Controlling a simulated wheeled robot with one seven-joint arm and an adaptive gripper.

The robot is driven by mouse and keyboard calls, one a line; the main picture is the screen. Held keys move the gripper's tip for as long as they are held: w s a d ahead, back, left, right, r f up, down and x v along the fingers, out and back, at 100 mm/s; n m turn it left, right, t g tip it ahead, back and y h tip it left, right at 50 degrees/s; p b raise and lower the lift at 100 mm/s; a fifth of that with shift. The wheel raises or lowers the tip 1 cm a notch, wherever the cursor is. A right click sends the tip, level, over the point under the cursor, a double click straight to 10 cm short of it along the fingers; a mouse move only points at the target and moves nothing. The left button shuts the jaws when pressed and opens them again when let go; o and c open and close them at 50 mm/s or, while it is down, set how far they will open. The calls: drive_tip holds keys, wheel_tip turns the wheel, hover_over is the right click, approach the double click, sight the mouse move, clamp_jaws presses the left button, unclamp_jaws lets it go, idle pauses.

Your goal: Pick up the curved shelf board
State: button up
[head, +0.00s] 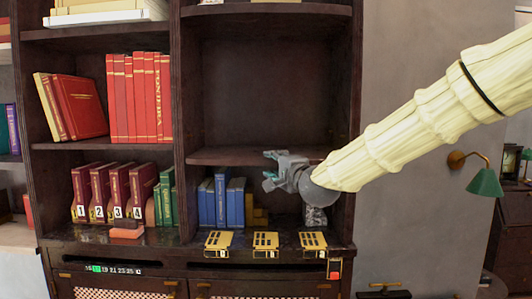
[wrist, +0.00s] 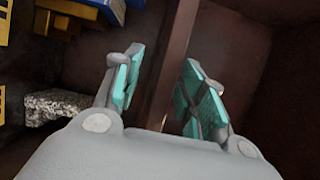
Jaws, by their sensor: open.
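The curved shelf board (head: 225,156) is dark brown and lies level across the middle of the right bookcase bay. My gripper (head: 274,169) is at the board's front edge, right of its middle, with one finger near board height and one lower. In the wrist view the board (wrist: 177,50) shows edge-on as a brown strip running between my two open teal-padded fingers (wrist: 162,80). The fingers look apart from it; I cannot tell how far the board reaches in between them.
Under the board stand blue books (head: 220,202), yellow blocks (head: 256,216) and a speckled grey block (head: 315,217). Yellow pieces (head: 265,241) lie on the ledge in front. The space above the board is empty.

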drive_tip(key=shift+w+r+p, duration=0.2)
drive_tip(key=shift+w+p, duration=0.1)
drive_tip(key=shift+p, duration=0.05)
drive_tip(key=p+x, duration=0.2)
drive_tip(key=x, duration=0.1)
drive_tip(key=shift+w+a+r+p, duration=0.15)
drive_tip(key=shift+w+a+p, duration=0.05)
drive_tip(key=shift+w+p, duration=0.15)
drive_tip(key=shift+w+a, duration=0.15)
drive_tip(key=shift+w, duration=0.35)
clamp_jaws()
